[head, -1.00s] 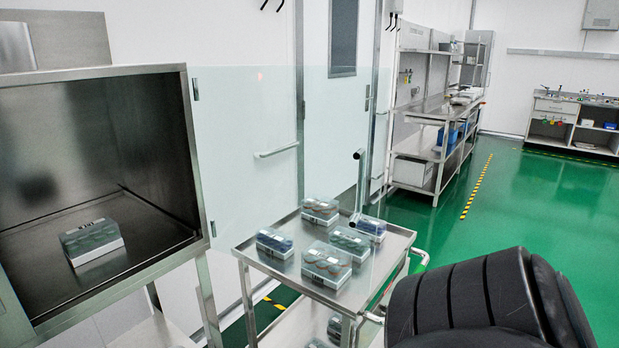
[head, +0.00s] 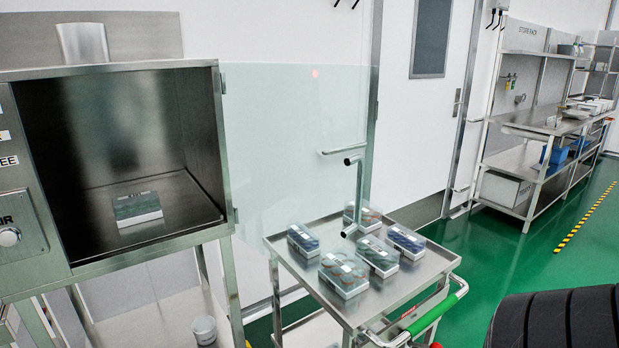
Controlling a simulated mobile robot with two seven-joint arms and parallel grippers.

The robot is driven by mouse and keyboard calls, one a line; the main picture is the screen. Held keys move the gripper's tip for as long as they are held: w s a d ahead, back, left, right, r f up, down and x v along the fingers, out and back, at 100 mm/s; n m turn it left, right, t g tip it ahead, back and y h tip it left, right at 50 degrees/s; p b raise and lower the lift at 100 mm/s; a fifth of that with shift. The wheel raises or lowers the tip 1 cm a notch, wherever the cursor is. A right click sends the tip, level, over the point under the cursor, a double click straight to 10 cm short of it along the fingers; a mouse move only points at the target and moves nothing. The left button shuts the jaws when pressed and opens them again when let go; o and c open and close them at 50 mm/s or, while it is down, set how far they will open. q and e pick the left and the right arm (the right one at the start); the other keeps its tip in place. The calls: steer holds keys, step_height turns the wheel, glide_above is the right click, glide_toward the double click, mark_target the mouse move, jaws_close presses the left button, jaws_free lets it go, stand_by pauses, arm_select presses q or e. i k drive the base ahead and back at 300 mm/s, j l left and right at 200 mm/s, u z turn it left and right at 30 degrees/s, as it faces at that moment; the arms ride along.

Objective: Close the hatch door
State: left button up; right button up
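The hatch door (head: 285,150) is a clear glass panel hinged at the right side of the steel hatch chamber (head: 218,160). It stands wide open, swung out to the right over the cart. Its bar handle (head: 359,197) is a vertical metal tube near the panel's free edge. A box with a dark top and white base (head: 138,209) sits on the chamber floor. Neither of my grippers is in view. A black ribbed part of my own arm shows at the bottom right.
A steel cart (head: 290,270) with several boxes on its top stands right of the chamber, behind or below the door. It has a green push handle (head: 432,316). A control panel with a knob (head: 10,237) is at the left. Green floor is open at the right.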

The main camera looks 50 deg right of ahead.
mark_target(359, 159)
steer(key=k+l+u, duration=0.1)
steer(key=l, duration=0.3)
steer(key=k+l+u, duration=0.1)
steer(key=k+l, duration=0.35)
steer(key=l, duration=0.35)
steer(key=k+l+u, duration=0.1)
steer(key=l, duration=0.3)
steer(key=k+l+u, duration=0.1)
steer(key=l, duration=0.3)
steer(key=k+l, duration=0.15)
steer(key=l, duration=0.3)
steer(key=k+l+u, duration=0.1)
steer(key=l, duration=0.3)
steer(key=k+l, duration=0.2)
steer(key=l, duration=0.2)
steer(key=u, duration=0.05)
